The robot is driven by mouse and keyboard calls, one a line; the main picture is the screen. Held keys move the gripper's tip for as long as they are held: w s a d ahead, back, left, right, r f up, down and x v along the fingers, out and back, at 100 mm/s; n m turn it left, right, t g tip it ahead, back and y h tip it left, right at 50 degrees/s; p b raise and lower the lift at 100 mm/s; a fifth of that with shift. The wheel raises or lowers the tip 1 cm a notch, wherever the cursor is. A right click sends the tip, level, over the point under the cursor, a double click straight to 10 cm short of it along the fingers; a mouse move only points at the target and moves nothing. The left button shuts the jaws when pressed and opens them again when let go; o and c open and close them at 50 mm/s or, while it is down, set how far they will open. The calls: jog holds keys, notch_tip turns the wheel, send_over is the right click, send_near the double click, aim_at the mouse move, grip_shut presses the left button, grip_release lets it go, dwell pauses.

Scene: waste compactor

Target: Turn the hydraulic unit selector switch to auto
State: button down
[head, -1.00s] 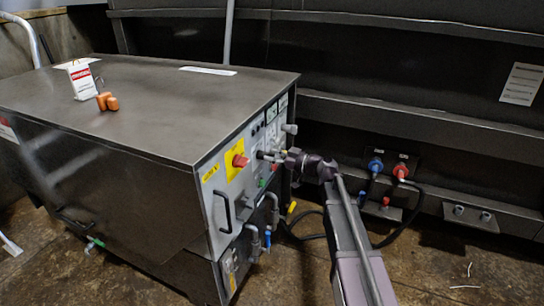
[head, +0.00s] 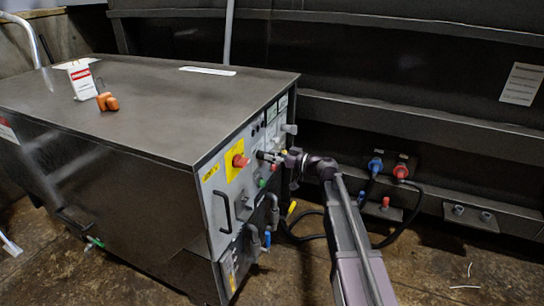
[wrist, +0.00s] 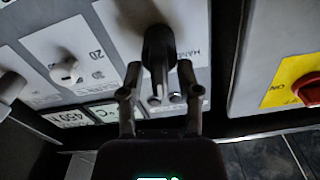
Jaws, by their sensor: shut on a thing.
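The hydraulic unit (head: 140,110) is a dark metal box with a grey control panel on its right end. The selector switch (wrist: 158,45) is a black knob on a white plate in the wrist view, with part of the word HAND readable to its right. My gripper (wrist: 158,70) has one finger on each side of the knob and is shut on it. In the head view my gripper (head: 268,157) reaches the panel from the right, and the switch is mostly hidden there. The word auto cannot be read.
A red rotary switch on a yellow plate (head: 235,160) sits left of my gripper. A white knob (wrist: 65,70) is beside the selector in the wrist view. Orange earplugs (head: 107,101) and a white tag (head: 82,80) are on the box top. Blue and red connectors (head: 375,165) are behind my arm.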

jog(key=m, duration=0.6)
jog(key=shift+w+d+f+m, duration=0.1)
jog(key=shift+w+f+m, duration=0.1)
jog(key=shift+m, duration=0.1)
dwell(0.4)
jog(key=c, duration=0.7)
grip_release()
jog(key=shift+o, duration=0.2)
jog(key=shift+d, duration=0.2)
jog(key=v, duration=1.1)
jog(key=shift+s+d, duration=0.2)
jog(key=shift+d, duration=0.15)
